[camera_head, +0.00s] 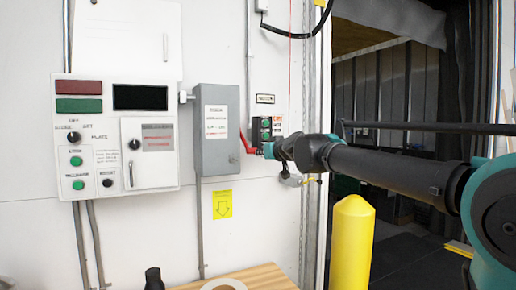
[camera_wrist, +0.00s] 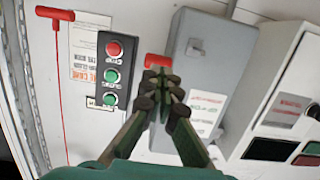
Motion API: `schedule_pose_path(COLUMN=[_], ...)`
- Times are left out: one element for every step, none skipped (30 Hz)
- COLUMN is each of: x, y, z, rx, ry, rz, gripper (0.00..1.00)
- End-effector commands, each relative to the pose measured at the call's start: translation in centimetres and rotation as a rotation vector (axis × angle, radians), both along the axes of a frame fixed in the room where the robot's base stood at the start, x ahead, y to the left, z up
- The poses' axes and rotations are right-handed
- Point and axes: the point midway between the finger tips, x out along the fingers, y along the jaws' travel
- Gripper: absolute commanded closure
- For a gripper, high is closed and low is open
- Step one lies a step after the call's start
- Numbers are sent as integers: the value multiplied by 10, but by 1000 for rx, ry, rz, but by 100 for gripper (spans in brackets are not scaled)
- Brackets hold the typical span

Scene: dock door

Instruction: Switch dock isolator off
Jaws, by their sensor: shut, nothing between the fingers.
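The dock isolator is a grey wall box (camera_head: 217,135) with a red lever (camera_head: 247,145) on its right side. The wrist view looks nearly upside down. There the grey box (camera_wrist: 192,52) is behind and right of my fingers, and the red lever's end (camera_wrist: 157,61) shows just beyond the fingertips. My gripper (camera_head: 267,150) is at the lever's outer end in the head view. In the wrist view my gripper (camera_wrist: 163,85) has its fingers together with nothing between them. Whether the fingertips touch the lever cannot be told. Part of the lever is hidden by the fingers.
A push-button station (camera_wrist: 112,72) is beside my fingers, with a red T-handle pull cord (camera_wrist: 55,13) farther left. A white control panel (camera_head: 95,180) is left of the isolator. A yellow bollard (camera_head: 352,240) stands below my arm. A wooden table (camera_head: 255,277) is at the bottom.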

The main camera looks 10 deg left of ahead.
Motion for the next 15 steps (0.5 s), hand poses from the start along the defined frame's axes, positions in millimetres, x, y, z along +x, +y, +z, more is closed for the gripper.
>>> schedule_pose_path(x=[-6, -9, -13, -16, -18, -21, -23, -24, -26, -28, -28, -29, -30, -30, -30], y=[-4, -6, -9, -10, -12, -14, -15, -16, -18, -18, -19, -19, -20, -20, -20], z=[-7, -11, -16, -20, -23, -27, -29, -31, -34, -35, -36, -37, -38, -38, -39], rx=[-1, -1, -1, 0, 0, 0, 0, 0, -1, -1, -1, -1, -2, -1, -1], ry=[-1, -1, -1, 0, 0, 0, 0, 0, -1, -1, -1, -1, -1, -1, -1], rz=[0, 0, 0, 0, 0, 0, 0, 0, 0, 0, 0, 0, 0, 0, 0], gripper=[100, 100, 100, 100, 100, 100, 100, 100, 100, 100, 100, 100, 100, 100, 100])
